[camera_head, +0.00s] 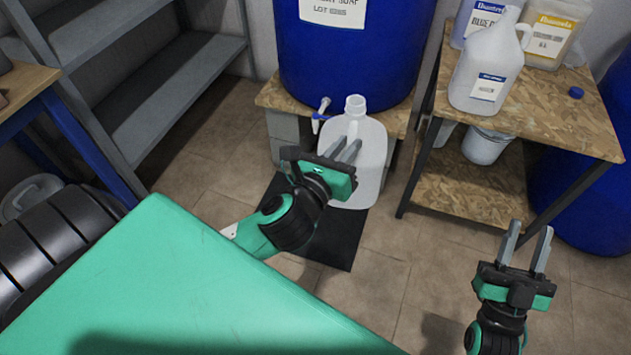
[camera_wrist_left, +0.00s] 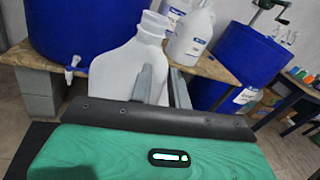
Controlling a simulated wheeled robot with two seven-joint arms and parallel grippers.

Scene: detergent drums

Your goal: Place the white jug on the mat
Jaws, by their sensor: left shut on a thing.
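The white jug (camera_head: 368,135), unlabelled and open at the neck, stands upright in front of the big blue drum. My left gripper (camera_head: 347,150) is shut on its handle side; the fingers hide the exact grip. The jug also shows in the left wrist view (camera_wrist_left: 115,72), behind the fingers (camera_wrist_left: 163,85). The black mat (camera_head: 343,245) lies on the floor below, partly hidden by my left arm and the jug. The jug's base overlaps the mat's far part in the head view; I cannot tell whether it touches. My right gripper (camera_head: 530,232) is open and empty at lower right.
The blue drum (camera_head: 345,60) with a tap (camera_head: 320,112) stands on a low wooden stand (camera_head: 275,97) behind the jug. A wooden table (camera_head: 560,125) at right holds a labelled white jug (camera_head: 485,65) and other containers. Grey shelves (camera_head: 150,80) stand at left. The tiled floor at front right is clear.

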